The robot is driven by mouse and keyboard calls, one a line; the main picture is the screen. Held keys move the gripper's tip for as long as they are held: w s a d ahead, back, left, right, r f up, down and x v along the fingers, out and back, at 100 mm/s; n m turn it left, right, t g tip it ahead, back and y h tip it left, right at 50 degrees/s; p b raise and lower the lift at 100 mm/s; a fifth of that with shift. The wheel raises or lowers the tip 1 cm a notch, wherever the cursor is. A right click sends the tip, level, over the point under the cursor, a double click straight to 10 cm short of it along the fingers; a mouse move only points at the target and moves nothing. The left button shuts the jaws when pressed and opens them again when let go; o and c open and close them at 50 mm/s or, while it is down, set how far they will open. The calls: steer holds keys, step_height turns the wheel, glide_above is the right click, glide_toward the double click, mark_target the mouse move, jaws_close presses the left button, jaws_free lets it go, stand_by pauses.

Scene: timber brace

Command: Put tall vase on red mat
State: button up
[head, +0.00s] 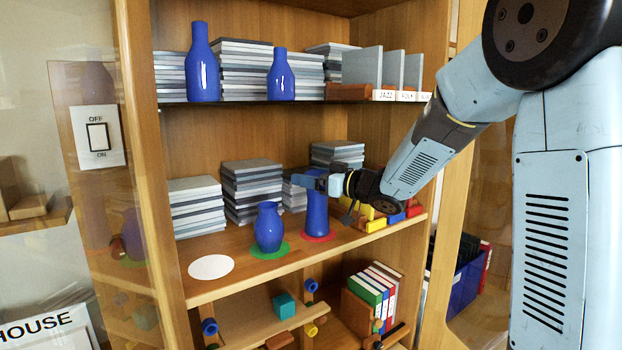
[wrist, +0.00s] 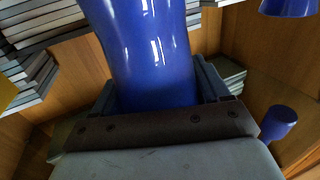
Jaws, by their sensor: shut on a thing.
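The tall vase (head: 316,217), blue and glossy, is upright over the red mat (head: 332,236) on the middle shelf. Its base covers most of the mat; I cannot tell whether it touches or hangs just above. My gripper (head: 318,182) is shut on its upper part and hides some of it. In the wrist view the blue vase body (wrist: 150,55) fills the space between the fingers.
A shorter round blue vase (head: 268,228) stands on a green mat (head: 284,249) to the left. A white mat (head: 211,267) is bare. Stacks of books (head: 252,190) stand behind, and coloured blocks (head: 376,224) lie to the right. Two blue vases (head: 204,75) (head: 281,82) stand on the shelf above.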

steer(key=shift+f, duration=0.1)
steer(key=o, duration=1.7)
